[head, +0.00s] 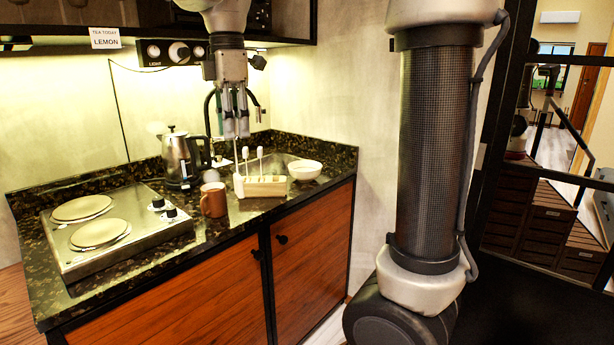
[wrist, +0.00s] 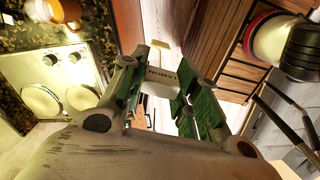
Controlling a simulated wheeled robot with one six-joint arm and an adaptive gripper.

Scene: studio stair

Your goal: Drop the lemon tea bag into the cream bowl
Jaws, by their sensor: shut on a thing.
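My gripper (head: 236,132) points down above the counter, behind the brown mug. In the wrist view my gripper (wrist: 163,98) is shut on the white tag of the lemon tea bag (wrist: 161,82), which reads LEMON. A pale bag part shows beyond the tag. In the head view the pale tea bag (head: 238,186) seems to hang below the fingers, by the left end of the tea box. The cream bowl (head: 305,169) stands upright on the counter to the right of my gripper, apart from it. I cannot see the bowl in the wrist view.
A pale tea box (head: 265,187) with upright white-topped sticks stands left of the bowl. A brown mug (head: 213,200) and a metal kettle (head: 181,158) stand further left. A hob (head: 110,232) fills the left counter. A sign (head: 105,38) reads TEA TODAY LEMON.

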